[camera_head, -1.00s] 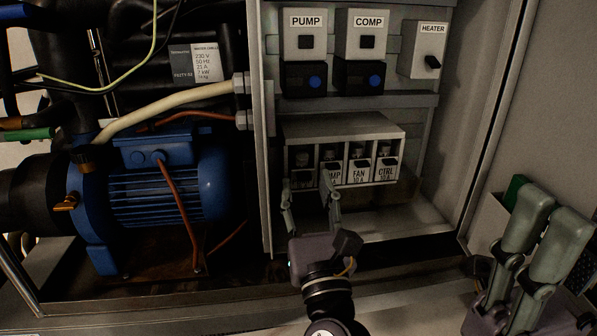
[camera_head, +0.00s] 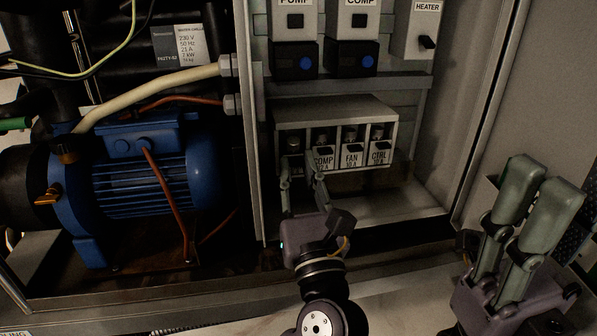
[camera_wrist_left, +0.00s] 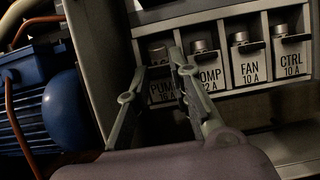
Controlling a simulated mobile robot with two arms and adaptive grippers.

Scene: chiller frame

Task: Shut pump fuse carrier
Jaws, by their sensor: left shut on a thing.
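The fuse holder (camera_head: 335,112) is a pale box with a row of labelled carriers in the cabinet. The pump fuse carrier (camera_wrist_left: 162,92), marked PUMP, is the leftmost in the left wrist view. In the head view my left gripper mostly hides it. My left gripper (camera_head: 302,163) stands in front of the leftmost bay, fingers on either side of the carrier and shut on it; it also shows in the left wrist view (camera_wrist_left: 158,72). I cannot tell the carrier's exact tilt. My right gripper (camera_head: 543,180) is upright at the right, away from the holder; its opening is unclear.
The COMP (camera_head: 324,157), FAN (camera_head: 352,154) and CTRL (camera_head: 380,151) carriers sit close to the right of my left gripper. Switches with blue buttons (camera_head: 307,63) are above. The cabinet's left wall (camera_head: 256,150) is close by, with a blue motor (camera_head: 150,170) beyond it.

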